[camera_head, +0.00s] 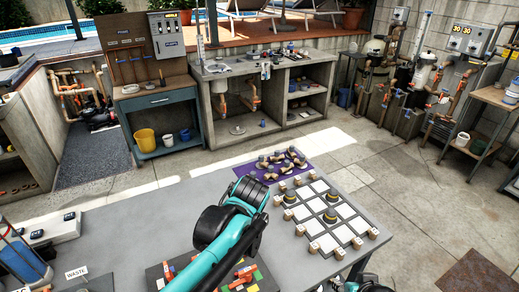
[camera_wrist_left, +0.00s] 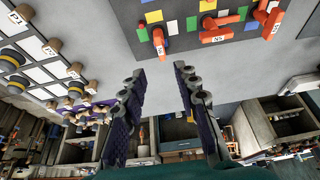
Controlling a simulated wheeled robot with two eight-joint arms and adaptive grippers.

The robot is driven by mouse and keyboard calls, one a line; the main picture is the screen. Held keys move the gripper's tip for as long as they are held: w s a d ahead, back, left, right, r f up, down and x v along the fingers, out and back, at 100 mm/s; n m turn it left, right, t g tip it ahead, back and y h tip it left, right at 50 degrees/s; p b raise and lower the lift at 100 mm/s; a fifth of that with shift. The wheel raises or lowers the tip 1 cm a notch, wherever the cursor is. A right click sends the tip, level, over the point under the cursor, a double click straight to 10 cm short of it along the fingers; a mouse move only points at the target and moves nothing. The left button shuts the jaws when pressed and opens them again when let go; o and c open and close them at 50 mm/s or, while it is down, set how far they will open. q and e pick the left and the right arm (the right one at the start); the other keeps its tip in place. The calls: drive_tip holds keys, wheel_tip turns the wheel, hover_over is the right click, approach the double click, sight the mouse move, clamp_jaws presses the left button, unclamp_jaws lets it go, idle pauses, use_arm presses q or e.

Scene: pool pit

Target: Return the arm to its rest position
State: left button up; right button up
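My left arm (camera_head: 225,235), teal and black, rises from the bottom of the head view over the grey table. Its wrist hides the fingers there. In the left wrist view, my left gripper (camera_wrist_left: 160,72) has its two dark fingers apart with nothing between them, above the bare table. A teal and black part of my own body (camera_head: 366,285) shows at the bottom edge of the head view. My right gripper's fingers do not show in either view.
The grey table (camera_head: 130,235) holds a white-squared grid board (camera_head: 317,210) with pegs and labelled blocks, a purple mat (camera_head: 250,168) with fittings, and a coloured-square board (camera_head: 154,275) with orange valves. A blue container (camera_head: 22,262) stands far left. Bare tabletop lies left of the arm.

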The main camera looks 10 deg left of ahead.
use_arm(q)
drive_tip(key=s+a+m+t, duration=0.1)
drive_tip(key=s+a+m, duration=0.1)
drive_tip(key=s, duration=0.2)
drive_tip(key=s+a+f+m+t+h, duration=0.1)
drive_tip(key=s+m, duration=0.1)
drive_tip(key=s, duration=0.2)
drive_tip(key=s+a+f+m+t+h+b, duration=0.1)
drive_tip(key=s+a+m, duration=0.1)
drive_tip(key=s, duration=0.2)
drive_tip(key=shift+a+f, duration=0.1)
drive_tip(key=shift+a, duration=0.25)
drive_tip(key=shift+s+a+f+m+h, duration=0.1)
drive_tip(key=shift+s+f+m+h, duration=0.2)
drive_tip(key=shift+m, duration=0.1)
